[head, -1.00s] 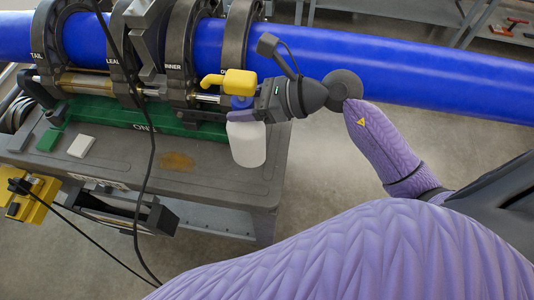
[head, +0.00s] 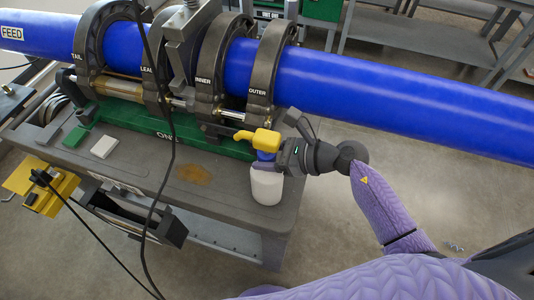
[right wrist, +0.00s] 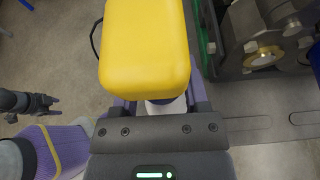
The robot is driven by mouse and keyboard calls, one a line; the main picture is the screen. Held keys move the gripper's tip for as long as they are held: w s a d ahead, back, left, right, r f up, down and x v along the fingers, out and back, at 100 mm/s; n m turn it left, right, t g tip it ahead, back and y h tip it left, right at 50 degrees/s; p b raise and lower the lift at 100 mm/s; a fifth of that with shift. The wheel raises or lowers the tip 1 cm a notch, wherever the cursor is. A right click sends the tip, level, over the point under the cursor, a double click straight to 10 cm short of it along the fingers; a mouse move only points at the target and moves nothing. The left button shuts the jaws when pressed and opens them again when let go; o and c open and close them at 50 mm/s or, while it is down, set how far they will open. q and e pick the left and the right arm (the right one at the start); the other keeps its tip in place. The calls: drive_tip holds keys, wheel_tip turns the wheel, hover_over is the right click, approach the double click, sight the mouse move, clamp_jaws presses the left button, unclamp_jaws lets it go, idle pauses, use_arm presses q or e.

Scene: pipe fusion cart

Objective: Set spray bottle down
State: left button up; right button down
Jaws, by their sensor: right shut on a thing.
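The spray bottle (head: 267,185) has a white body, a blue collar and a yellow trigger head. In the head view it is upright at the cart's near right corner. I cannot tell whether its base touches the grey cart top (head: 225,195). My right gripper (head: 278,160) comes from the right and is shut on the bottle just below its head. In the right wrist view the yellow head (right wrist: 145,50) fills the top middle and hides most of the bottle. A dark gripper, seemingly my left one (right wrist: 42,103), shows small at the left; its jaw state is unclear.
The blue pipe (head: 390,100) runs through black clamp rings (head: 262,85) behind the bottle. A green base (head: 125,120), a white block (head: 104,147) and an orange-brown stain lie on the cart. A black cable (head: 170,150) hangs in front. A yellow box (head: 50,190) is at the left.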

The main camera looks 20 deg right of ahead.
drive_tip(key=shift+f, duration=0.15)
drive_tip(key=shift+c, duration=0.5)
unclamp_jaws()
